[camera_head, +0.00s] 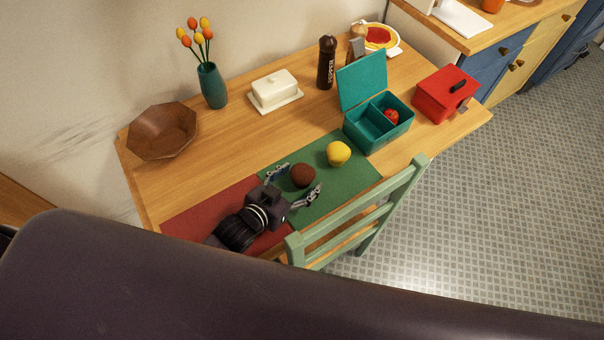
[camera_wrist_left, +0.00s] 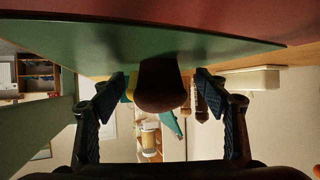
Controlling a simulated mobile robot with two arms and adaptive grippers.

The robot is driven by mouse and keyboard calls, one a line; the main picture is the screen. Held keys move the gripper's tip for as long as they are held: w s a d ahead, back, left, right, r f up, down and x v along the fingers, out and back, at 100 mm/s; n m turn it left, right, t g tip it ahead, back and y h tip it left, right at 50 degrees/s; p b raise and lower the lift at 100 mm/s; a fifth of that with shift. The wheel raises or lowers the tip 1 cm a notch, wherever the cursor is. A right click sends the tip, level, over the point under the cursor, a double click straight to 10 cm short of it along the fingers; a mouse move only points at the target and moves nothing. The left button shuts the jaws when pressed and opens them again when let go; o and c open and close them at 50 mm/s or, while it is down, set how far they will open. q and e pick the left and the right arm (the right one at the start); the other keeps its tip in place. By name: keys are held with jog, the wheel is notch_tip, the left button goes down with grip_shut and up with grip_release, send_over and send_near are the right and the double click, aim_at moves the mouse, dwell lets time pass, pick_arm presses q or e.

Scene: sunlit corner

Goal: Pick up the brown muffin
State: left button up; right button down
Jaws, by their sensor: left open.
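The brown muffin (camera_head: 303,175) sits on the green mat (camera_head: 350,180) on the wooden table. My left gripper (camera_head: 295,182) is open, with one finger on each side of the muffin in the head view. In the left wrist view, the muffin (camera_wrist_left: 161,86) lies between the two open fingertips (camera_wrist_left: 162,85), with small gaps on both sides. I cannot tell whether either finger touches it. My right gripper is not in view.
A yellow round item (camera_head: 339,153) sits close behind the muffin. An open teal lunchbox (camera_head: 362,142) holds a red item. A green chair (camera_head: 370,225) stands at the table's front edge. A wooden bowl (camera_head: 163,132) is at the left.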

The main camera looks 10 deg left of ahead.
pick_arm(q)
jog(key=shift+w+d+f, duration=0.25)
jog(key=shift+w+f, duration=0.05)
jog(key=shift+w, duration=0.3)
jog(key=shift+c, duration=0.2)
jog(key=c, duration=1.3)
jog(key=shift+r, duration=0.1)
